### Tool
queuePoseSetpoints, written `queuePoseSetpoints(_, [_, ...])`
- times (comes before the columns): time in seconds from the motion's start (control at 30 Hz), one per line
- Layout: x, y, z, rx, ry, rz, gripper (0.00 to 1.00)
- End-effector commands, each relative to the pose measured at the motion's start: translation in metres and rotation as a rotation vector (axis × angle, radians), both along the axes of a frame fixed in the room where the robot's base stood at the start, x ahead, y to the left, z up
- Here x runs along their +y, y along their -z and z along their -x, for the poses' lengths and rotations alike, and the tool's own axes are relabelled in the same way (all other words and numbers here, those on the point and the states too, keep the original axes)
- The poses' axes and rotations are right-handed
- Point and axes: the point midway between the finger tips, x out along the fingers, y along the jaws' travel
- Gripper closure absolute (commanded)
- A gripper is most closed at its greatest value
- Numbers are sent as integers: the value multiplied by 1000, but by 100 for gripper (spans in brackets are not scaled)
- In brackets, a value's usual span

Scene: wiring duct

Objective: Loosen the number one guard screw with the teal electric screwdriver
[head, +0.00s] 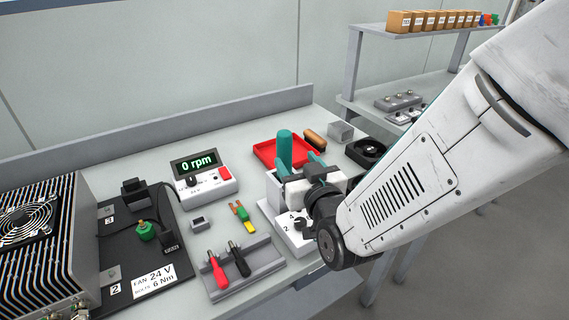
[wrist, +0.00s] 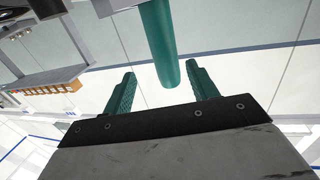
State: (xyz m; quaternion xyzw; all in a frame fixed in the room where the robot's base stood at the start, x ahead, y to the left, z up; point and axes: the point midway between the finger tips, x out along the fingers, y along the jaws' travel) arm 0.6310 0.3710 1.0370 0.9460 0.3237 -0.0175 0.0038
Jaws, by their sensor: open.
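The teal electric screwdriver (head: 284,146) stands upright, its handle rising from a pale holder block beside my gripper. In the wrist view its teal shaft-like handle (wrist: 160,45) comes down from the top, between and beyond my fingertips. My gripper (head: 301,166) is open, with teal fingers on either side of the handle's line; in the wrist view the gripper (wrist: 162,85) shows a gap on both sides. I cannot tell if either finger touches it. The number one guard screw is not identifiable; labels 2 and 3 show on the black plate (head: 140,262), and no 1 is readable.
A controller (head: 205,177) reading 0 rpm stands behind the grey rack (head: 240,272) with red and black screwdrivers. A finned unit with a fan (head: 38,245) fills the left.

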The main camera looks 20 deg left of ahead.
Motion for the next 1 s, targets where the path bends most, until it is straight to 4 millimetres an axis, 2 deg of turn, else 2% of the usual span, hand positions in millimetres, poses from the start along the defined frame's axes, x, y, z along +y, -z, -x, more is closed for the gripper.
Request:
queuePoseSetpoints(0.17, [13,0,-3,-32,-9,-20,42])
queuePoseSetpoints(0.6, [49,0,-49,-30,-7,-18,42])
queuePoseSetpoints(0.73, [54,0,-56,-31,-7,-19,42])
queuePoseSetpoints(0.93, [55,0,-57,-31,-8,-19,42])
queuePoseSetpoints(0.97, [55,0,-57,-30,-8,-19,44])
queuePoseSetpoints(1.0, [55,0,-57,-30,-8,-19,56])
